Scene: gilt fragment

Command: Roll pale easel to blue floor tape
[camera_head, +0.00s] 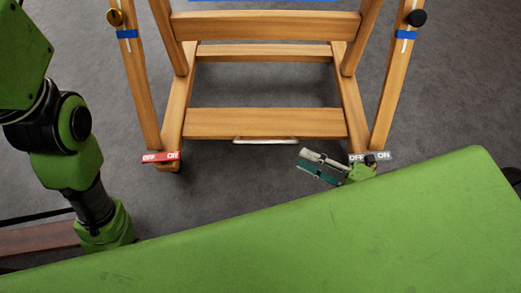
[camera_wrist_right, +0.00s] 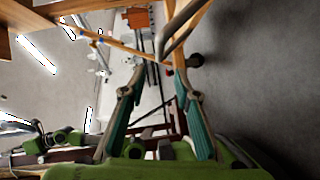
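The pale wooden easel (camera_head: 265,123) stands ahead in the head view, its lower crossbars and splayed legs showing and its top cut off. A metal bar handle (camera_head: 265,140) is on its lowest front crossbar; a curved grey bar, likely this handle, shows in the right wrist view (camera_wrist_right: 178,32). My right gripper (camera_head: 302,160) is beside the right front foot, right of the handle. In the right wrist view its teal-padded fingers (camera_wrist_right: 158,92) are apart with nothing gripped between them. My left gripper is out of sight.
A red OFF/ON tab (camera_head: 160,157) is at the easel's left foot and a grey one (camera_head: 383,156) at the right. A blue strip (camera_head: 265,1) shows at the top edge. Grey carpet (camera_head: 460,90) is clear on the right.

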